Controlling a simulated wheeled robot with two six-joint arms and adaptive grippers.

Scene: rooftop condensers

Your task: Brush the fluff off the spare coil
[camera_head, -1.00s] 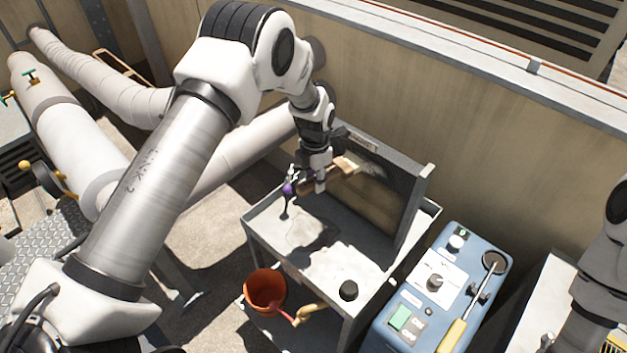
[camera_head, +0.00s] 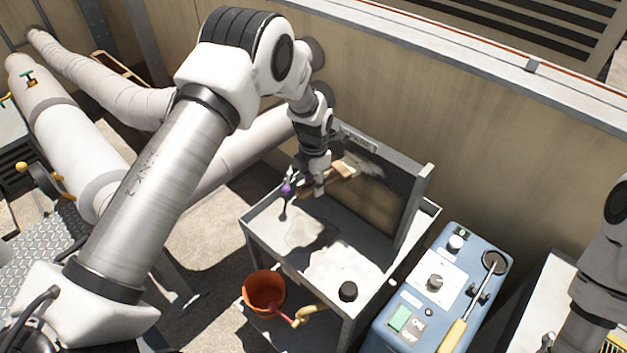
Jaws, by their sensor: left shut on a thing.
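The spare coil (camera_head: 382,200) is a dark finned panel in a grey frame. It stands upright at the back of a grey cart (camera_head: 263,244). Pale fluff (camera_head: 369,163) shows near the coil's upper part, close to the bristles. My left gripper (camera_head: 309,187) is shut on the wooden handle of a brush (camera_head: 335,178). The brush head points right and lies against or just in front of the coil face; contact is hard to tell. My right arm shows at the right edge, but its gripper is out of view.
A blue machine (camera_head: 437,290) with a yellow-handled tool is at right. Large pale pipes (camera_head: 75,140) run at left, and a wall stands behind the coil.

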